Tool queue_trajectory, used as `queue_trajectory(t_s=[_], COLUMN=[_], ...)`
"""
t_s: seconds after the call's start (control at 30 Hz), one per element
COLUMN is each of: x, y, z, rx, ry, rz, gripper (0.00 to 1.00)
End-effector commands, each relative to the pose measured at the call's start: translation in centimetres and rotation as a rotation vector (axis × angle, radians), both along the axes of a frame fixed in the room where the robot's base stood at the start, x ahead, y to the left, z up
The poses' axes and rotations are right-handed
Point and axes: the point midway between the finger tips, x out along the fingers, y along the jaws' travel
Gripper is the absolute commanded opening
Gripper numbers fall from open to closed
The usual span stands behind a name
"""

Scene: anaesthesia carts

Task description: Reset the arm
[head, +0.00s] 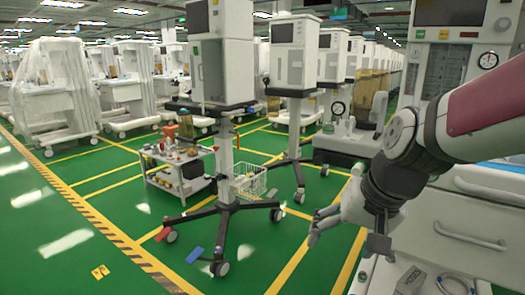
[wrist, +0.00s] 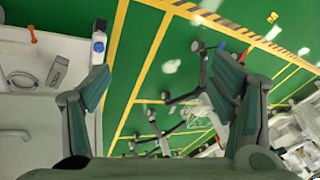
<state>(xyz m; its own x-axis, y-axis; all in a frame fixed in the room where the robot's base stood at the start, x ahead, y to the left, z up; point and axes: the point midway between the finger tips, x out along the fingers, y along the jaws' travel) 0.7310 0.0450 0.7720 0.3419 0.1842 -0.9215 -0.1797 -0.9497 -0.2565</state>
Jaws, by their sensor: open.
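My gripper (head: 345,238) is at the end of my arm, which reaches in from the right edge of the head view. It hangs in front of the anaesthesia cart at the right. In the wrist view my gripper (wrist: 165,105) shows its two fingers wide apart.
The anaesthesia cart (head: 470,235) at right has a tray holding a grey block (head: 410,280) and a coiled cable (head: 452,284). A wheeled stand (head: 224,160) is at centre, with a low trolley (head: 160,180) behind. Wrapped machines (head: 55,90) line the left.

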Motion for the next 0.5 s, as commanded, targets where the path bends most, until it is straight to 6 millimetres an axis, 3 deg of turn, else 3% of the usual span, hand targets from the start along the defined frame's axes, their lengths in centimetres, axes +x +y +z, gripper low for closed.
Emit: queue_trajectory(t_s=[0.1, 0.3, 0.5], x=[-6.1, -15.3, -21.5], y=[-0.6, -2.0, -3.4], z=[1.2, 1.5, 1.2], rx=[-0.038, -0.114, -0.176], ry=[0.058, 0.169, 0.251], rz=[0.063, 0.138, 0.172], gripper=[0.78, 0.78, 0.78])
